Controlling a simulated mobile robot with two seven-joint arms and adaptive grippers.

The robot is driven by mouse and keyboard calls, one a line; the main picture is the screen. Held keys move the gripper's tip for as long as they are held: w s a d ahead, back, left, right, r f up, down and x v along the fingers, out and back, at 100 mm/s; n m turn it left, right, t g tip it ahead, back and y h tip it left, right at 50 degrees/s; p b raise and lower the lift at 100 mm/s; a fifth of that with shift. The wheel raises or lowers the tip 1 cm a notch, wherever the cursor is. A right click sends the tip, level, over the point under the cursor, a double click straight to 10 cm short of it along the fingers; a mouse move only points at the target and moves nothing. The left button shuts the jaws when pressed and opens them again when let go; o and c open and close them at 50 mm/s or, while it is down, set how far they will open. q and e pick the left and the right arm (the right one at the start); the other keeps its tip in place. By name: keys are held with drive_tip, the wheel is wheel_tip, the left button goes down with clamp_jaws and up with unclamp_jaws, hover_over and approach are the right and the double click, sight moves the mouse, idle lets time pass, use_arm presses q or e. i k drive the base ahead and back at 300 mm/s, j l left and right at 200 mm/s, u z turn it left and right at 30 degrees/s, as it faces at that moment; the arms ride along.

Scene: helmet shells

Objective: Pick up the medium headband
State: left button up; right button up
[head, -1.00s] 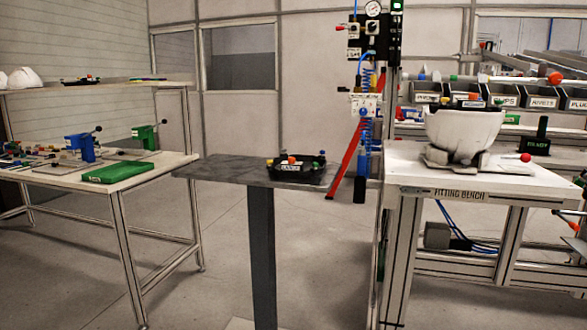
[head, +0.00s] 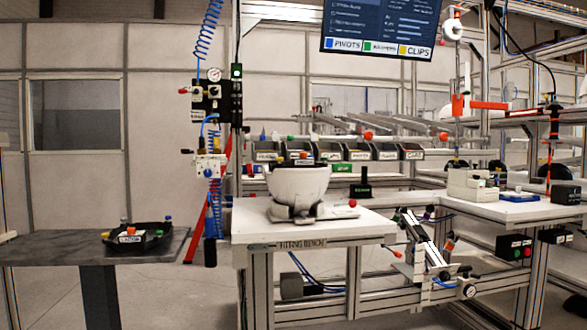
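A black headband-like ring (head: 150,236) with coloured knobs and a small white label lies on the dark grey stand table at the left of the head view. Its label is too small to read surely, so I cannot tell its size. Another dark piece (head: 300,160) with orange and coloured parts sits at the top of a white helmet shell (head: 298,184). The shell rests upside down in a grey holder on the fitting bench. Neither of my grippers is in view.
The fitting bench (head: 330,222) stands mid-view, right of the stand table (head: 60,248). A post with blue coiled hoses (head: 213,195) rises between them. Labelled bins (head: 357,150) line the back. A second white bench (head: 520,210) with equipment stands at right. Floor shows below the stand table.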

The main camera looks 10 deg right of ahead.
sight(295, 163)
drive_tip(key=i+l, duration=0.2)
drive_tip(key=l, duration=0.2)
drive_tip(key=i+l, duration=0.15)
drive_tip(key=l, duration=0.2)
drive_tip(key=i+l, duration=0.2)
drive_tip(key=l, duration=0.2)
drive_tip(key=u, duration=0.05)
